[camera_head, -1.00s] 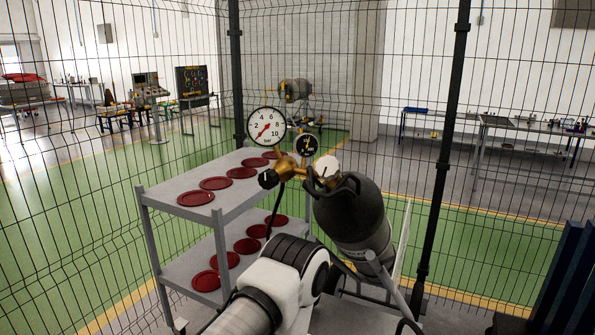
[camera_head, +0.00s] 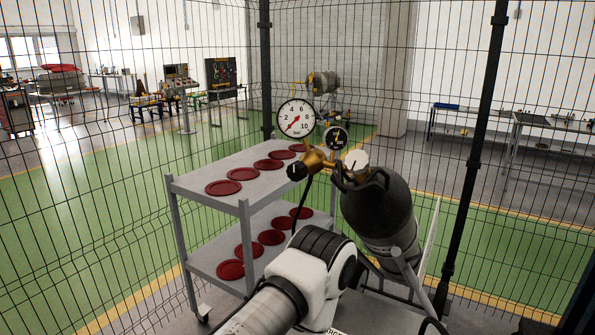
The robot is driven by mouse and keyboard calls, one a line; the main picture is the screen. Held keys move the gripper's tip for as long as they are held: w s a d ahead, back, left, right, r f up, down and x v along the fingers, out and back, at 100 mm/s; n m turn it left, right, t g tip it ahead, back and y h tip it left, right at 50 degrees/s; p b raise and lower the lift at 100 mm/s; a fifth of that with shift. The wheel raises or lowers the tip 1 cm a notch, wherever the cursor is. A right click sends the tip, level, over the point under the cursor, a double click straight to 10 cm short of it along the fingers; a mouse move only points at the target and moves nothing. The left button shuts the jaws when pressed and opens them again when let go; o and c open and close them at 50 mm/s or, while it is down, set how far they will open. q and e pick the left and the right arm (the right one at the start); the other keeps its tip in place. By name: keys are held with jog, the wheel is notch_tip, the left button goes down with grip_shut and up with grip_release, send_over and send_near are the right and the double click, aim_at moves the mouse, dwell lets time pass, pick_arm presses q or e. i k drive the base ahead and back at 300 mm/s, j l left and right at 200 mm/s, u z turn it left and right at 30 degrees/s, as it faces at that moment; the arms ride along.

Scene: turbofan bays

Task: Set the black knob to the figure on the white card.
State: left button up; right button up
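The black knob (camera_head: 295,172) sits on the left of a brass regulator (camera_head: 316,158) on top of a dark grey gas cylinder (camera_head: 380,218). A large white gauge (camera_head: 296,117) marked in bar stands above it, its red needle pointing to the lower left, near the low end. A smaller black gauge (camera_head: 336,138) and a white knob (camera_head: 356,161) are beside it. I cannot make out a white card with a figure. A white and black arm link of mine rises from the bottom, in front of the cylinder. Neither gripper shows.
A grey two-shelf trolley (camera_head: 190,184) with several red discs (camera_head: 223,188) stands left of the cylinder. A wire mesh fence with dark posts (camera_head: 470,170) runs behind. Beyond it are green floor, benches and an engine on a stand (camera_head: 323,83).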

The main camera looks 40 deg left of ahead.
aim_at(296, 171)
jog(key=u, duration=0.95)
